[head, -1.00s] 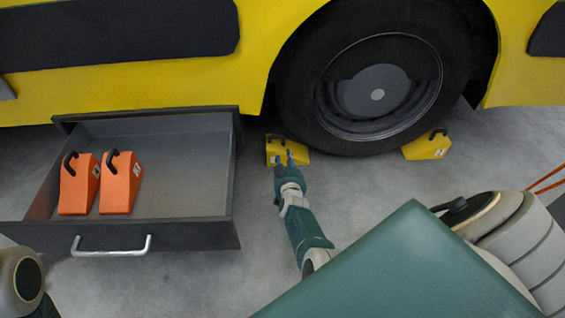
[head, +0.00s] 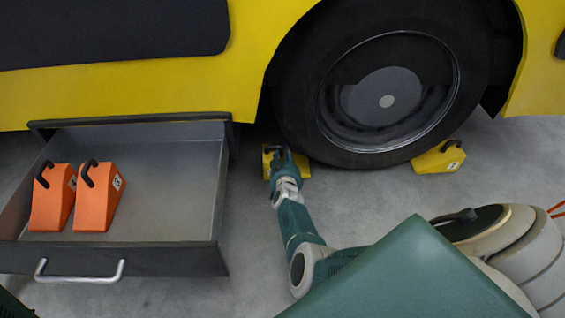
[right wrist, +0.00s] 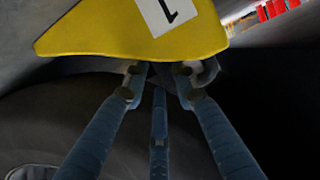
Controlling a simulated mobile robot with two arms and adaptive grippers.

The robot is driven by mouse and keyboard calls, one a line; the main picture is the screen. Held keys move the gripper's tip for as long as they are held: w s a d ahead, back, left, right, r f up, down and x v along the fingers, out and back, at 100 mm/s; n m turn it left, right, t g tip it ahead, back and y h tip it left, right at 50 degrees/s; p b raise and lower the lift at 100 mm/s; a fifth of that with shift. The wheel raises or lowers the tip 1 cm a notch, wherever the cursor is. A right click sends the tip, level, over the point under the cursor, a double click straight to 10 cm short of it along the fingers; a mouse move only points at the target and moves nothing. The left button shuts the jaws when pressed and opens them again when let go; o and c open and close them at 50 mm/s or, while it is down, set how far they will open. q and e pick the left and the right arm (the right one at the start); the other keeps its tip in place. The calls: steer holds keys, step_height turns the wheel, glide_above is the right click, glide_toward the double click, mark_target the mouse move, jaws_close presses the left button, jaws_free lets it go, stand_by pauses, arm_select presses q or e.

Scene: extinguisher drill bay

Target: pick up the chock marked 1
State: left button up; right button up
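The yellow chock marked 1 (head: 303,170) sits on the floor at the left foot of the big wheel. In the right wrist view the chock (right wrist: 95,30) fills the upper part, with a white label reading 1. My right gripper (head: 281,156) is at this chock and covers part of it. In the right wrist view its fingers (right wrist: 158,80) reach to the chock's edge, around where the dark handle is. Shadow hides whether they close on the handle. My left gripper is out of view.
A yellow vehicle with a large wheel (head: 388,100) stands behind. Another yellow chock (head: 438,160) lies at the wheel's right. An open grey drawer (head: 170,228) on the left holds two orange chocks (head: 52,205) (head: 98,205). Floor is clear between drawer and my right arm.

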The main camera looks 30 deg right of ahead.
steer(key=shift+w, duration=0.15)
steer(key=shift+r, duration=0.1)
jaws_close()
steer(key=shift+r, duration=0.2)
steer(key=shift+r, duration=0.1)
